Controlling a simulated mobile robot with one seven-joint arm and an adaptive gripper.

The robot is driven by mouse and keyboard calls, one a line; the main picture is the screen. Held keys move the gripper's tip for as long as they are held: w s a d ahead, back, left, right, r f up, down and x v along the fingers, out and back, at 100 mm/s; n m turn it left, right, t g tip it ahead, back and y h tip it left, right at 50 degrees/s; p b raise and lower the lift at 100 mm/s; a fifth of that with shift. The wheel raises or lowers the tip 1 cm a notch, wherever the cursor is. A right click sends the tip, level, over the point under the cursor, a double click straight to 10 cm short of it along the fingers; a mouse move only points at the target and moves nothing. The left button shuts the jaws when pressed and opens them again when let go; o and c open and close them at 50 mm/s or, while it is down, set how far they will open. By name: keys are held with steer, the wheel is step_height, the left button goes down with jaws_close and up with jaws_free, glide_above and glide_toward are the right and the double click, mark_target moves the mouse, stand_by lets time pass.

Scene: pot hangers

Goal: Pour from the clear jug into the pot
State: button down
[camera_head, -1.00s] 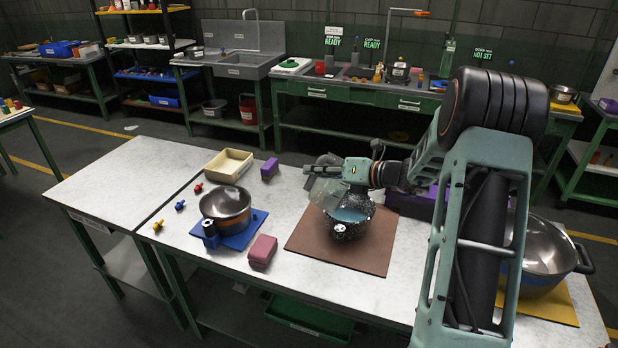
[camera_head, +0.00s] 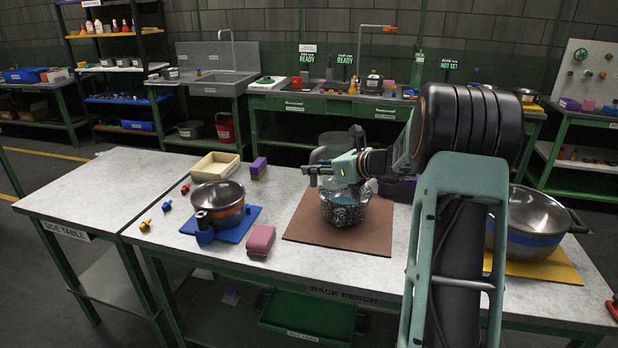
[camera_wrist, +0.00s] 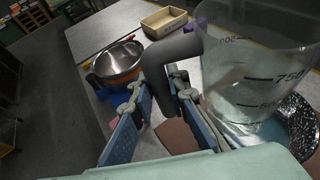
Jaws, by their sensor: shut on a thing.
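My gripper (camera_head: 316,168) is shut on the grey handle of the clear jug (camera_head: 336,138). The wrist view shows the handle between my blue finger pads (camera_wrist: 163,92) and the jug (camera_wrist: 238,75) with its volume marks at the right. The jug looks near upright, above the speckled pot (camera_head: 343,211) on a brown mat (camera_head: 300,222). In the wrist view the pot (camera_wrist: 297,112) shows behind the jug, with teal inside; I cannot tell whether that is liquid. My gripper partly hides the jug in the head view. The jug's fill level is unclear.
An orange-banded pot (camera_head: 217,199) stands on a blue mat at the left, a blue-banded pot (camera_head: 530,222) on a yellow mat at the right. A pink block (camera_head: 260,240), cream tray (camera_head: 215,165) and purple block (camera_head: 258,167) are nearby. The side table (camera_head: 95,185) is clear.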

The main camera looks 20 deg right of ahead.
mark_target(315, 153)
steer(key=shift+w+d, duration=0.1)
steer(key=shift+d, duration=0.15)
step_height(315, 153, up, 5)
steer(key=p, duration=0.4)
steer(key=shift+a+r, duration=0.1)
stand_by(0.5)
